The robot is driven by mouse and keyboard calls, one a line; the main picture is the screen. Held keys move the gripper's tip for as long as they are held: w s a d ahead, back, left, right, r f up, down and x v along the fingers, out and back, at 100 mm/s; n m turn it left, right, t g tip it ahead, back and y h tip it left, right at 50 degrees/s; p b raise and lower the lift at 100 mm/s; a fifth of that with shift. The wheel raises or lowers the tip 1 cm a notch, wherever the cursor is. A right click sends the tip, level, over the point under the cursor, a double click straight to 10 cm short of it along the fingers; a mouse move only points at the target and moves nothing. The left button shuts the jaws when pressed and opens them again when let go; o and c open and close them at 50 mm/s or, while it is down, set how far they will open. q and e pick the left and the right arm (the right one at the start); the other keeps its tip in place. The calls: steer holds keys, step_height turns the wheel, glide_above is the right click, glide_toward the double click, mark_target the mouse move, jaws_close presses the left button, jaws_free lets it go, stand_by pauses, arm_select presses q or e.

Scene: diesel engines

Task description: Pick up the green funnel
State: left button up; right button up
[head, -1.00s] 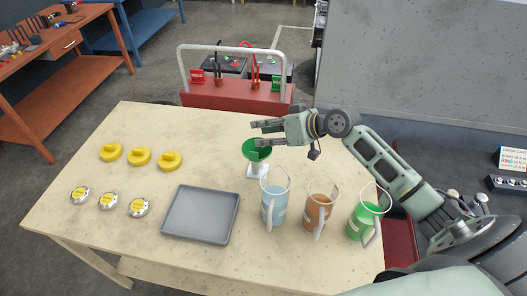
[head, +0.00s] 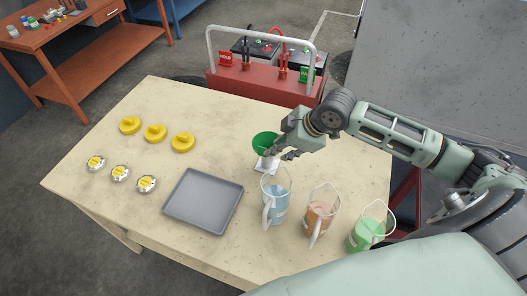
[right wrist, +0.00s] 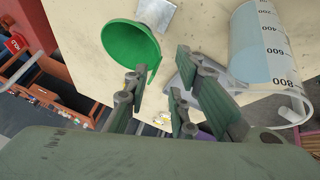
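The green funnel (head: 264,141) stands wide mouth up in a white holder (head: 267,165) on the table, behind the blue-filled jug. Its green bowl (right wrist: 128,42) also shows at the upper left of the right wrist view. My right gripper (head: 281,154) is beside the funnel on its right side, with its fingers pointing down and left. In the right wrist view the fingers (right wrist: 162,82) are spread with nothing gripped between them, and the funnel's rim is close to the left finger. Whether they touch is unclear. My left gripper is not in view.
Jugs of blue (head: 276,199), orange (head: 319,215) and green liquid (head: 368,232) stand in front of and right of the funnel. A grey tray (head: 203,200), yellow caps (head: 155,133) and round silver-yellow caps (head: 120,173) lie left. A red battery cart (head: 262,86) stands behind the table.

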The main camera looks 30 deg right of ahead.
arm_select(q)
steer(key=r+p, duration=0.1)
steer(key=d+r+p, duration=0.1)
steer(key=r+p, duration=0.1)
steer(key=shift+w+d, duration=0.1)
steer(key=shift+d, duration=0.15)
arm_select(e)
steer(key=x, duration=0.6)
steer(key=shift+w, duration=0.5)
steer(key=shift+a+f, duration=0.15)
steer(key=shift+c, duration=0.2)
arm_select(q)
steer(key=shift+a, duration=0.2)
arm_select(e)
jaws_close()
